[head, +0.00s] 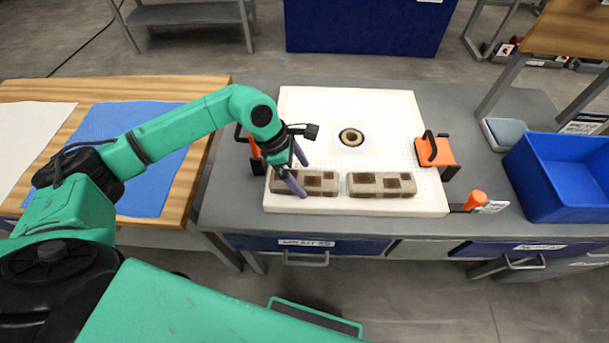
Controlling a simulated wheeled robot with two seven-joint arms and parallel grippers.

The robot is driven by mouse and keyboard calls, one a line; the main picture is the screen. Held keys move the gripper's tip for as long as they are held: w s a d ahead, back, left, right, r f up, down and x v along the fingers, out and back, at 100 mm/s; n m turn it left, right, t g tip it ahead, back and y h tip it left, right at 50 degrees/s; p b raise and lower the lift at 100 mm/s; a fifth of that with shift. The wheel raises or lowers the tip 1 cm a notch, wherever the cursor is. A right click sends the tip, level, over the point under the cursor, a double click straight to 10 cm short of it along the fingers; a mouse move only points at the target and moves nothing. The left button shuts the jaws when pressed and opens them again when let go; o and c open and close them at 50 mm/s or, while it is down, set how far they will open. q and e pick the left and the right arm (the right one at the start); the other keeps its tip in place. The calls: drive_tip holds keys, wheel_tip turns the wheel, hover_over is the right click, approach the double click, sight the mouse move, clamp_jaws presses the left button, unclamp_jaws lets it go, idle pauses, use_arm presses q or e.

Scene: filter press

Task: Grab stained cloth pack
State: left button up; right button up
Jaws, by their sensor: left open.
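Two brown-and-beige blocks with dark square patches, which look like stained cloth packs, lie side by side along the front edge of a white perforated plate (400,120). The left pack (322,183) is partly hidden by my left gripper. The right pack (381,185) lies clear of it, with a small gap between the two. My left gripper (303,172) is open, its purple fingers over the left part of the left pack. I cannot tell whether the fingers touch it. My right gripper is not in view.
Orange clamps with black handles stand at the plate's right (436,151) and left sides. The plate has a round dark-rimmed hole (351,137). A blue bin (565,175) stands at the right. A blue mat (150,150) lies on the wooden table at the left.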

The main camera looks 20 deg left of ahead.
use_arm(q)
drive_tip(key=shift+x, duration=1.1)
drive_tip(key=c, duration=1.3)
drive_tip(key=shift+r, duration=0.15)
